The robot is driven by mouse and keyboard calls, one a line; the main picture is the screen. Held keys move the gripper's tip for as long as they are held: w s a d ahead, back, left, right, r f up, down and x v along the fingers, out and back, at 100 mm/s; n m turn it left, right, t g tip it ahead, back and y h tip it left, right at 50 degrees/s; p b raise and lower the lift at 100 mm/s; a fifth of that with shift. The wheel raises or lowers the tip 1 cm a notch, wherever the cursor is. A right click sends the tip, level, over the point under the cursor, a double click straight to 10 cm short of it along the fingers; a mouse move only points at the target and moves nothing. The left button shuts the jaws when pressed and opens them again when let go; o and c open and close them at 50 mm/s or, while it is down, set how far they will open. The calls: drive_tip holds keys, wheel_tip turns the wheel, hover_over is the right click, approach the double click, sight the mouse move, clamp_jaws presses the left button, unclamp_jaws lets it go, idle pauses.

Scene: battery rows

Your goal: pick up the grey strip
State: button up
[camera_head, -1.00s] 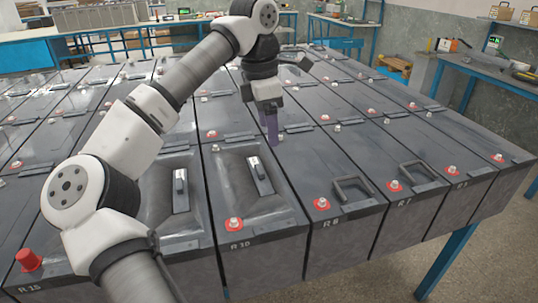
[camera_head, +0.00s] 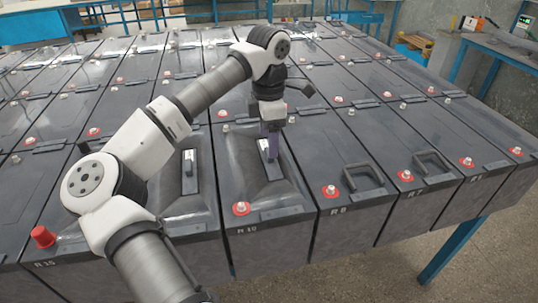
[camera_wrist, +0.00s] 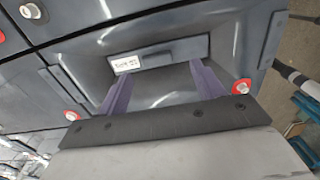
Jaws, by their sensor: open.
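The grey strip (camera_head: 263,147) lies in the sunken top of the battery marked R 10, partly covered by my gripper in the head view. In the wrist view the grey strip (camera_wrist: 178,50) lies just beyond the fingertips, with a white printed label at its left end. My gripper (camera_head: 271,152) is open, its purple fingers pointing down over the strip. In the wrist view my gripper (camera_wrist: 160,72) has nothing between its fingers. The strip runs across the picture, along the line between the two fingers. Whether the fingertips touch anything cannot be told.
A similar strip (camera_head: 189,175) lies on the battery to the left. Batteries with red-ringed terminals stand close together in rows. A black handle (camera_head: 362,180) rises from the battery to the right. A red cap (camera_head: 42,236) stands at the front left.

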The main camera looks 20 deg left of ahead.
drive_tip(key=shift+w+f+p, duration=0.2)
drive_tip(key=shift+f+p, duration=0.35)
drive_tip(key=shift+f, duration=1.45)
drive_tip(key=c, duration=1.1)
